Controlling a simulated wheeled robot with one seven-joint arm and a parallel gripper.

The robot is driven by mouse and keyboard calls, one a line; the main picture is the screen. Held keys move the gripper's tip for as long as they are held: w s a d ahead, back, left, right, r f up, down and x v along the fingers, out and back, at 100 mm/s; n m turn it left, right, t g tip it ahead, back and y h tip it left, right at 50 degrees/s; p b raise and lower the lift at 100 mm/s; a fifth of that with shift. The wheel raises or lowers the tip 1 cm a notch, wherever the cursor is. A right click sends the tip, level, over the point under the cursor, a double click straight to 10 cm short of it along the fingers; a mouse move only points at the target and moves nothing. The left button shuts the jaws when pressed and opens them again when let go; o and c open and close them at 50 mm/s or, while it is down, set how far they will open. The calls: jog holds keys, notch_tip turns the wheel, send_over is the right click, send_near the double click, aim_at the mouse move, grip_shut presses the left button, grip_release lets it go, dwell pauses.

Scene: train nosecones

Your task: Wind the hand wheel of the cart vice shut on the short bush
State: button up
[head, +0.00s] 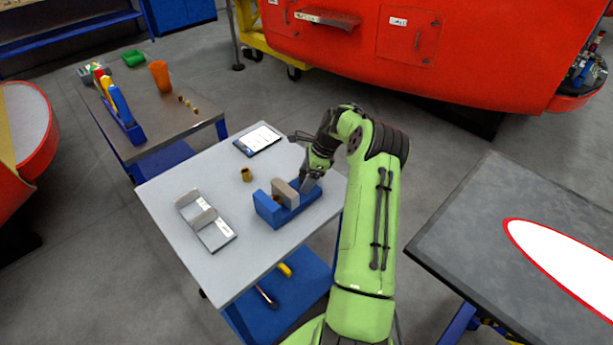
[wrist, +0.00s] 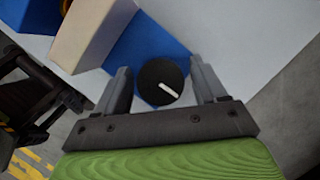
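The blue cart vice (head: 268,209) stands on the grey cart top, with a beige-grey moving jaw (head: 286,193). A small brass bush (head: 278,199) shows partly between the jaws; whether both jaws touch it I cannot tell. The black hand wheel (wrist: 160,82), with a white mark, shows in the wrist view at the vice's end. My gripper (head: 309,183) is at that end in the head view, where it hides the wheel. In the wrist view my gripper (wrist: 163,88) is open, with one finger on each side of the wheel and narrow gaps visible.
Another brass bush (head: 246,175) stands on the cart top behind the vice. A grey metal holder (head: 207,222) lies to the left and a tablet (head: 257,140) at the back. A dark table (head: 480,230) is at the right. The cart top's front left is clear.

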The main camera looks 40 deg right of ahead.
jog(key=c, duration=0.9)
jog(key=shift+o, duration=0.2)
jog(key=shift+r+m+t+p, duration=0.2)
jog(key=shift+m+t+p, duration=0.1)
jog(key=shift+m+p, duration=0.3)
jog(key=shift+f+m+h, duration=0.15)
jog(key=shift+m+h, duration=0.15)
jog(key=shift+m, duration=0.1)
jog(key=o, duration=1)
jog(key=p+v, duration=0.1)
jog(key=v, duration=1.4)
jog(key=shift+d+r, duration=0.1)
jog(key=shift+r, duration=0.3)
